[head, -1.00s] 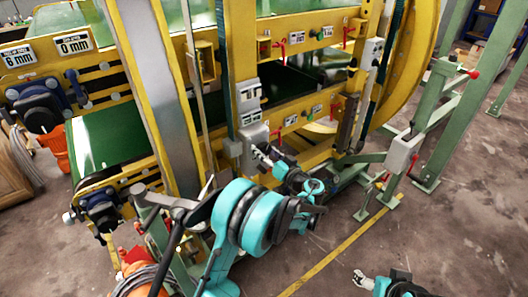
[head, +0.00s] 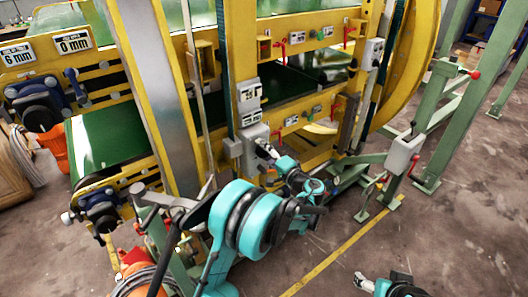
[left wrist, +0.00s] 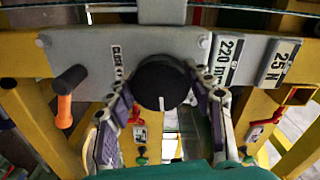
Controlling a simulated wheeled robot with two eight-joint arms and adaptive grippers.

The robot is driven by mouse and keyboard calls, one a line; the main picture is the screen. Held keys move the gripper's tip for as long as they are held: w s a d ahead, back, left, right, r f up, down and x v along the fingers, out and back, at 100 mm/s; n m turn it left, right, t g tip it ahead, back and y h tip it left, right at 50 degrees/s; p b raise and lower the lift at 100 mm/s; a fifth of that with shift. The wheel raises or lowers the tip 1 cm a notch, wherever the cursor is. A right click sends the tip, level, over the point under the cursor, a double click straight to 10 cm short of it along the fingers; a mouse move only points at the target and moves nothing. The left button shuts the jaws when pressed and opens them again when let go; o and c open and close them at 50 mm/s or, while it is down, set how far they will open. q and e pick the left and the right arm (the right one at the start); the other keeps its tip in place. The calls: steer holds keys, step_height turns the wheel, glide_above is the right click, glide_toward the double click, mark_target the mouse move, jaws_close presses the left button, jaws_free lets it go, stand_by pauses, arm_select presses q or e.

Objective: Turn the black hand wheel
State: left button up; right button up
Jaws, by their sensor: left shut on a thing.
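The black hand wheel (left wrist: 160,82) is a round dark knob with a white mark, on a grey plate (left wrist: 205,60) in the left wrist view. My left gripper (left wrist: 167,98) has one finger on each side of the wheel and is shut on it. In the head view my left gripper (head: 269,154) is at the grey plate on the yellow machine frame; the wheel itself is hidden or too small to tell there. My right gripper (head: 363,281) shows at the bottom edge, away from the machine; its finger opening is too small to judge.
A dark handle with an orange grip (left wrist: 65,97) is left of the wheel. Labels reading 220 mm (left wrist: 227,60) and 25 N (left wrist: 279,63) are to its right. Red levers (left wrist: 262,130) sit below. A green stand (head: 440,120) is at the right; the floor (head: 440,240) there is clear.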

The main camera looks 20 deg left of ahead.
arm_select(q)
steer(key=m, duration=0.4)
steer(key=shift+m, duration=0.4)
stand_by(0.4)
steer(key=o, duration=1.2)
steer(key=v, duration=1.2)
